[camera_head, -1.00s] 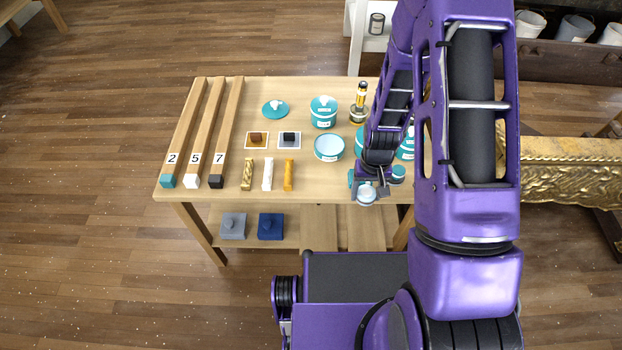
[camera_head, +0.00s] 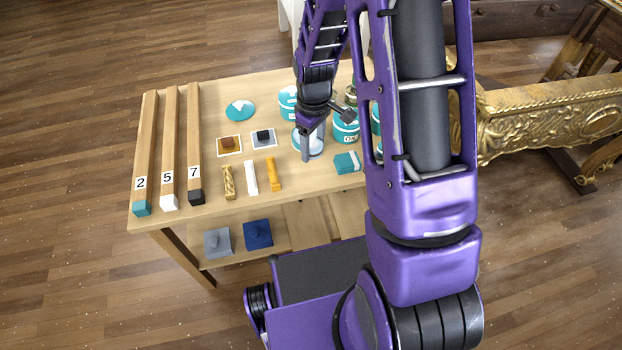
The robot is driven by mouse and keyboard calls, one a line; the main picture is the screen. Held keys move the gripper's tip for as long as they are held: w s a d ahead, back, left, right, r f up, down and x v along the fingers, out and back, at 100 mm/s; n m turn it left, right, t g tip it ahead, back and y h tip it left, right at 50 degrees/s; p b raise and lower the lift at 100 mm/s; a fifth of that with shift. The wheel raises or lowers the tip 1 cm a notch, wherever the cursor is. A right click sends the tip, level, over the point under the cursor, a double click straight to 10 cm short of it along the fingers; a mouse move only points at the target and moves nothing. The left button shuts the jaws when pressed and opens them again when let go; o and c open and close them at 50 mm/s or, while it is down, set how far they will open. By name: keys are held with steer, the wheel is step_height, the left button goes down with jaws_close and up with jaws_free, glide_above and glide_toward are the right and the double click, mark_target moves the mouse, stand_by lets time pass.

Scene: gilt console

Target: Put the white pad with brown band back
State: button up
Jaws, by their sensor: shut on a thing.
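My gripper (camera_head: 312,152) points down over the open teal bowl (camera_head: 297,141) in the middle of the table. It is shut on a small whitish thing, mostly hidden by the fingers and arm. This fits the white pad, but I cannot make out a brown band on it. The bowl is partly covered by the gripper. Whether the held thing touches the bowl, I cannot tell. A teal lid (camera_head: 240,110) with a white knob lies on the table to the bowl's upper left.
Numbered beams (camera_head: 168,150) line the table's left side.

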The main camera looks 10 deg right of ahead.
mark_target(313, 174)
steer(key=shift+w+n, duration=0.15)
steer(key=shift+n, duration=0.15)
step_height(313, 174, down, 9)
steer(key=shift+f+b, duration=0.15)
steer(key=shift+b, duration=0.8)
steer(key=shift+f, duration=0.2)
steer(key=o, duration=1.3)
steer(key=shift+r, duration=0.1)
step_height(313, 174, up, 12)
steer(key=shift+d+r+p, duration=0.1)
steer(key=shift+r+p, duration=0.05)
steer(key=shift+p, duration=0.95)
